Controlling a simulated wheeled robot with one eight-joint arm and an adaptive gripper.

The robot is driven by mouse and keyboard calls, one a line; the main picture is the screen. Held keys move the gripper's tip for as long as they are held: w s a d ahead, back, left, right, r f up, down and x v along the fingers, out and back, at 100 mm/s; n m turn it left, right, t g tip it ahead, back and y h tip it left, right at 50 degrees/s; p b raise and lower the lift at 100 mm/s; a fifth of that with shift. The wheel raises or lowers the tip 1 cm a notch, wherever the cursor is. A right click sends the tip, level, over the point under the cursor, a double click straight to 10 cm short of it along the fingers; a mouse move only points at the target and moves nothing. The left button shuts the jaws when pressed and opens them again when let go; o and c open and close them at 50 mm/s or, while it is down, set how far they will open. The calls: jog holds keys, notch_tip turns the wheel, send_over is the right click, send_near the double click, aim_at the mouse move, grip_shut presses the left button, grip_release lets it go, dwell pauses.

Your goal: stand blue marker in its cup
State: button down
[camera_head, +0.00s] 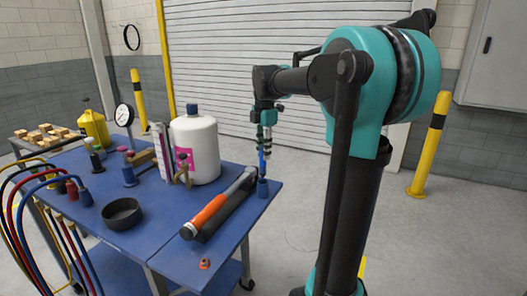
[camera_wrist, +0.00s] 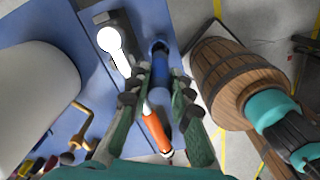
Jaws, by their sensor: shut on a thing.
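The blue marker (camera_head: 262,160) is upright in the head view, hanging below my gripper (camera_head: 266,122) at the table's right corner. My gripper is shut on its upper part. The small dark blue cup (camera_head: 263,187) stands on the table corner directly under it. The marker's lower end is at the cup's mouth; I cannot tell how deep it reaches. In the wrist view the marker (camera_wrist: 160,85) runs between the fingers of my gripper (camera_wrist: 158,97) toward the round rim of the cup (camera_wrist: 158,44).
An orange-handled tool (camera_head: 208,213) lies just left of the cup on the blue table (camera_head: 165,238). A white jug (camera_head: 196,150), black bowl (camera_head: 122,213) and dial gauge (camera_head: 124,115) stand farther left. A wooden barrel (camera_wrist: 232,72) shows right in the wrist view.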

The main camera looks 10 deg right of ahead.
aim_at(264, 172)
jog(key=shift+f, duration=0.15)
jog(key=shift+f, duration=3)
jog(key=c, duration=1.3)
grip_release()
jog(key=shift+r, duration=0.1)
jog(key=shift+r, duration=4.45)
